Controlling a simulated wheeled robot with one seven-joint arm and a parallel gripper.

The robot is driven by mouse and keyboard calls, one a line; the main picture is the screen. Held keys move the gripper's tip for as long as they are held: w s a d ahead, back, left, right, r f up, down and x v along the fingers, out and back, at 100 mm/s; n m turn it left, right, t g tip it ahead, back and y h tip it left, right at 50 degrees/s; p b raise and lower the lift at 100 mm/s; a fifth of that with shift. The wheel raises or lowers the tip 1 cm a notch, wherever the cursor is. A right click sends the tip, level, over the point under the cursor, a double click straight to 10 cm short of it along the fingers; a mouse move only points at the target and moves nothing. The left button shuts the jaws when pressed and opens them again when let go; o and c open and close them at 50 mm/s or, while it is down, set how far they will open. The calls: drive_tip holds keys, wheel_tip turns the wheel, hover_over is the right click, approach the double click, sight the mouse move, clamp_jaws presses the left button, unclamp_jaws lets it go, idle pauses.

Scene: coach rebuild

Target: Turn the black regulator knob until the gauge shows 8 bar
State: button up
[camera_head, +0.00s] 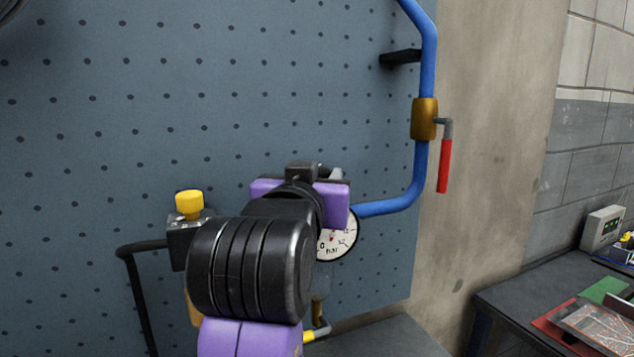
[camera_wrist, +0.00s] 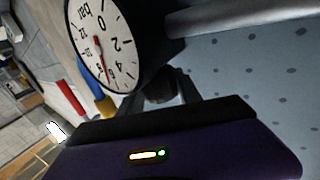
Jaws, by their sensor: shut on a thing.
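My gripper (camera_wrist: 165,92) is shut on the black regulator knob (camera_wrist: 160,86), which shows as a dark shape between the fingers in the wrist view. In the head view my purple and black gripper (camera_head: 318,185) and wrist hide the knob. The round white gauge (camera_head: 340,241) is partly covered by my wrist there. In the wrist view the gauge (camera_wrist: 97,40) is turned on its side and close to my gripper. Its red needle points near the 6 mark; the exact reading is too small to tell.
A yellow knob (camera_head: 189,205) sits on a dark block left of my wrist. A blue pipe (camera_head: 428,65) with a brass valve (camera_head: 424,118) and red lever (camera_head: 443,166) runs up on the right. A perforated panel (camera_head: 150,100) is behind. A dark bench (camera_head: 515,300) stands at right.

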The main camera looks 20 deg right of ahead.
drive_tip(key=shift+f+m+g+h+b, duration=0.1)
drive_tip(key=shift+m+g+h+b, duration=0.65)
drive_tip(key=shift+m+g+h, duration=1)
clamp_jaws()
unclamp_jaws()
drive_tip(key=shift+h, duration=0.35)
drive_tip(key=o, duration=1.4)
drive_tip(key=shift+c, duration=0.2)
drive_tip(key=b+v, duration=0.1)
drive_tip(key=v, duration=0.6)
drive_tip(key=shift+s+a, duration=0.25)
drive_tip(key=shift+a, duration=0.05)
drive_tip(key=shift+s, duration=0.1)
